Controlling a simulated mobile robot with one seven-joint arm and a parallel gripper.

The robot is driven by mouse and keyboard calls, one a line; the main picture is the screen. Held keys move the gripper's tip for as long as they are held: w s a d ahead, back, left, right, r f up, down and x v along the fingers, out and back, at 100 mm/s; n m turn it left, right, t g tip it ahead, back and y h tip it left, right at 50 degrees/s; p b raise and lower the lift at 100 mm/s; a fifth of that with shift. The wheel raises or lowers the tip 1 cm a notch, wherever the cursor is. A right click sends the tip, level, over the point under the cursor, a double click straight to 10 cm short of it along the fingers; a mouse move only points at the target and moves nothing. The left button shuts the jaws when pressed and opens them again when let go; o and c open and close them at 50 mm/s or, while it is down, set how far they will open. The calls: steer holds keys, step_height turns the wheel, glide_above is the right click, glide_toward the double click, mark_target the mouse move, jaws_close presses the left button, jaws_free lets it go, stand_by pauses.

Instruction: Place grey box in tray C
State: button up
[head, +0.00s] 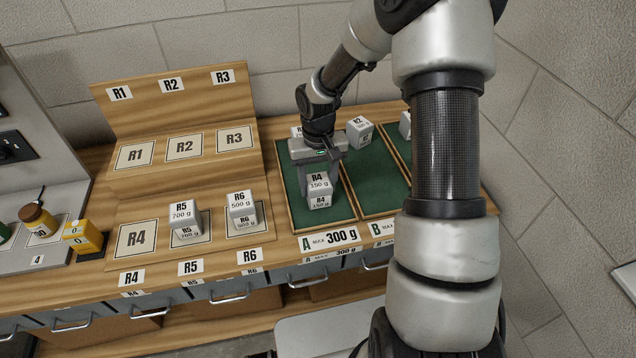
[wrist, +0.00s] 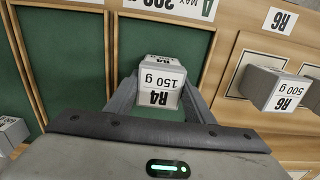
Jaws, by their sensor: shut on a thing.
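A grey box labelled R4 150 g (head: 320,186) is between the fingers of my gripper (head: 319,176), over the front part of green-floored tray A (head: 343,203). In the wrist view the same box (wrist: 160,82) sits between the two fingers (wrist: 158,98), its label upside down. My gripper is shut on it. I cannot tell whether the box touches the tray floor. Tray B (head: 380,196) lies to the right of tray A. Tray C's label is not visible; my arm covers the area right of tray B.
A grey R2 box (head: 359,131) and another grey box (head: 405,125) stand toward the back right. Boxes R5 (head: 184,218) and R6 (head: 243,209) stand on marked squares at left; square R4 (head: 142,238) is empty. Wooden rims divide the trays.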

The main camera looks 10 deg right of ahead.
steer(key=shift+f, duration=0.2)
steer(key=o, duration=1.2)
steer(key=shift+r, duration=0.1)
steer(key=shift+o, duration=0.2)
